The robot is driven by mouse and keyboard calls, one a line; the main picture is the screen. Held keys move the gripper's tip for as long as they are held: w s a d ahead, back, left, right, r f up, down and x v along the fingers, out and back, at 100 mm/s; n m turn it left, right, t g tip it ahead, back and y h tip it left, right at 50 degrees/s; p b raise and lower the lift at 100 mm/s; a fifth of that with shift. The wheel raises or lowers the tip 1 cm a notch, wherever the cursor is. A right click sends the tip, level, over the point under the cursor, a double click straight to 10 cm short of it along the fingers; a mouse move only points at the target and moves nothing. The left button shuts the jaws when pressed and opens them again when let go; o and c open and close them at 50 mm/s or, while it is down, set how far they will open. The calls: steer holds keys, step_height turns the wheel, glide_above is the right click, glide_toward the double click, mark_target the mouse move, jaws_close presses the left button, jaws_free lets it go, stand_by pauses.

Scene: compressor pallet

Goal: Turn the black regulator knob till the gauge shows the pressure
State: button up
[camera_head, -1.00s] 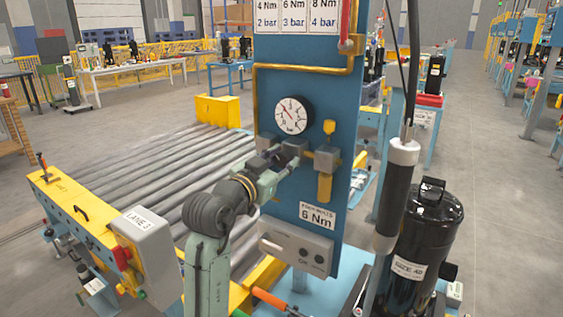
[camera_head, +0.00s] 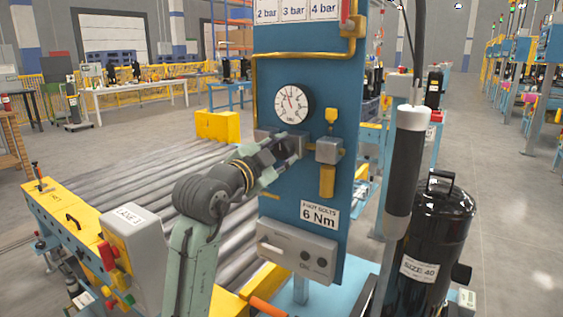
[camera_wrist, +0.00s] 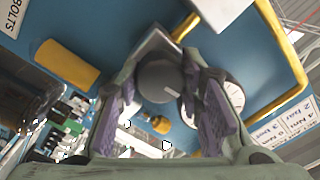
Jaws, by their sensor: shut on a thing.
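The black regulator knob (camera_wrist: 158,80) sits between the fingers of my gripper (camera_wrist: 166,92) in the wrist view, and the fingers are shut on it. In the head view my gripper (camera_head: 290,147) is at the panel, just below the gauge, and hides most of the knob. The round white gauge (camera_head: 294,101) has its needle pointing up and slightly left; its fine marks are too small to read surely. In the wrist view the gauge (camera_wrist: 234,98) is partly hidden behind a finger.
The blue panel (camera_head: 340,110) carries a yellow pipe (camera_head: 256,90) and a "6 Nm" sign (camera_head: 319,214). Its top cards (camera_head: 295,11) read 2, 3 and 4 bar. A black tank (camera_head: 430,240) stands right; a roller conveyor (camera_head: 150,185) lies left.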

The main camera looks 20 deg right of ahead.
steer(key=shift+m+b, duration=0.35)
steer(key=shift+m, duration=0.25)
steer(key=o, duration=1.2)
steer(key=shift+c, duration=0.2)
steer(key=v, duration=1.2)
